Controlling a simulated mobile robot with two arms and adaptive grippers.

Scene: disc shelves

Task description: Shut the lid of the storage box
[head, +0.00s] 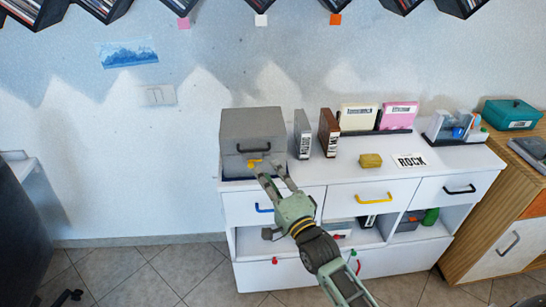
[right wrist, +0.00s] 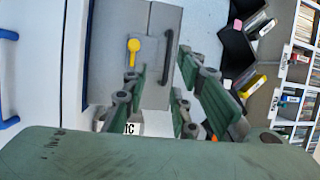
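The storage box (head: 252,128) is grey and stands at the left end of the white cabinet top. It has a dark handle (right wrist: 168,52) and a yellow latch (right wrist: 134,46) on its front side. Its lid appears to lie over the box, but I cannot tell whether it is fully shut. My right gripper (head: 272,172) is in front of the box's lower front, fingers apart and nothing between them. In the right wrist view its fingers (right wrist: 160,72) point at the box near the latch and handle; contact is unclear. My left gripper is not in view.
Upright disc cases (head: 329,133), a yellow block (head: 370,160) and a ROCK label (head: 409,160) are right of the box. A blue drawer handle (head: 264,209) is below it. A teal box (head: 511,114) stands at far right.

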